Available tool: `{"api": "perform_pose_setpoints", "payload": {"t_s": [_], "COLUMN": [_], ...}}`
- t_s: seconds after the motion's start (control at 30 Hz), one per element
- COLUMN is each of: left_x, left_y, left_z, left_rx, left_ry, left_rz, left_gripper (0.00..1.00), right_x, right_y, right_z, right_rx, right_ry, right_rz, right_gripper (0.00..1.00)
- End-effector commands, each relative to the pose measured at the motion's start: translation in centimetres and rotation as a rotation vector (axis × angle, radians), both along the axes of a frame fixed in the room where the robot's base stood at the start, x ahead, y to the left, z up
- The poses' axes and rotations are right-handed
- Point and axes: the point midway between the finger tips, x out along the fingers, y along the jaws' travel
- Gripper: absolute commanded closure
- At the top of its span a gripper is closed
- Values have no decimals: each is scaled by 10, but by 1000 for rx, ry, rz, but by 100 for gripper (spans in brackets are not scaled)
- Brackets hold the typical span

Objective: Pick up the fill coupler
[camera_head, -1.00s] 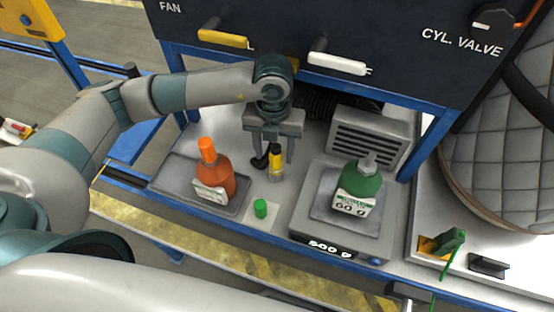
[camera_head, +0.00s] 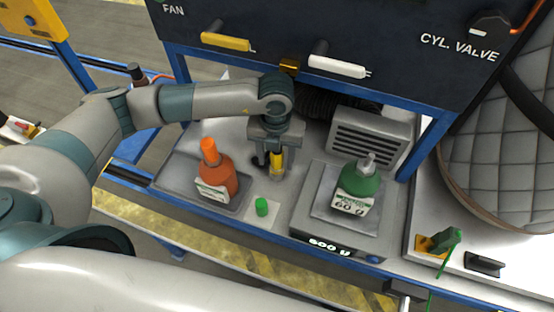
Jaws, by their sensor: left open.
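The fill coupler appears to be the small yellow-and-black upright piece (camera_head: 277,160) on the bench below the panel. My left gripper (camera_head: 272,172) points down over it with its jaws open. Its two fingers hang on either side of the yellow body, and its upper end is hidden by the gripper. I cannot tell whether a finger touches it. My right gripper is not in view.
An orange bottle (camera_head: 217,176) stands in a tray on the left. A small green cap (camera_head: 262,207) is in front. A green bottle (camera_head: 357,187) sits on a scale (camera_head: 308,226) at right. A grey vented box (camera_head: 368,136) stands behind.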

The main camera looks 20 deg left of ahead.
Motion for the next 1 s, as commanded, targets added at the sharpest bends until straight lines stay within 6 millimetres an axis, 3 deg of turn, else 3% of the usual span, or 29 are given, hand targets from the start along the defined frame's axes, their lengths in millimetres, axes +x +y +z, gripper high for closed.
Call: {"api": "perform_pose_setpoints", "payload": {"t_s": [0.13, 0.37, 0.83, 0.87, 1.0], "left_x": [1, 1, 2, 2, 2], "left_y": [-2, -3, -2, -2, -2], "left_z": [-13, -37, -39, -39, -39], "left_rx": [2, -1, -1, -1, -1], "left_ry": [3, 1, 0, 0, 0], "left_rz": [2, 1, 0, 0, 0], "left_gripper": [49, 49, 49, 51, 85], "right_x": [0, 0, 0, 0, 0], "right_y": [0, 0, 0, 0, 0], "right_z": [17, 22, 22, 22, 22], "right_rx": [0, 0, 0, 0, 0], "right_ry": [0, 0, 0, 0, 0], "right_rz": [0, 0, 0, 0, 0], "right_gripper": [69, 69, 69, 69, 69]}}
